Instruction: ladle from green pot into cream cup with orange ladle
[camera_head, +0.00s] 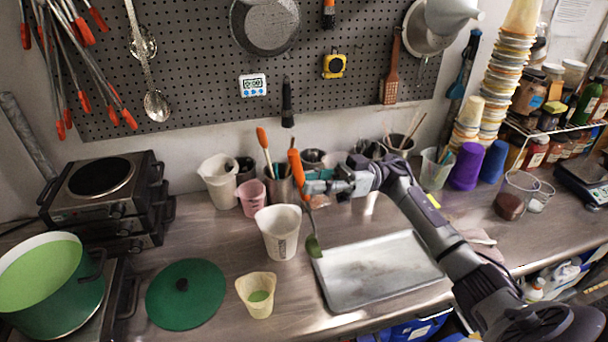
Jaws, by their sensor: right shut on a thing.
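The green pot (78,306) stands at the far left, filled with light green liquid. The cream cup (259,303) stands at the front middle of the counter and holds some green liquid. My right gripper (318,184) is shut on the orange ladle (297,166), whose handle points up. The ladle's green-coloured bowl (314,247) hangs at the tray's left edge, right of and behind the cream cup. I cannot tell whether it touches the tray or holds liquid. My left gripper is not in view.
A green lid (205,280) lies between pot and cup. A larger off-white beaker (279,236) stands behind the cup. A metal tray (345,300) lies to the right. Utensil containers, including a pink cup (251,200), line the wall. Stacked hot plates (115,205) stand behind the pot.

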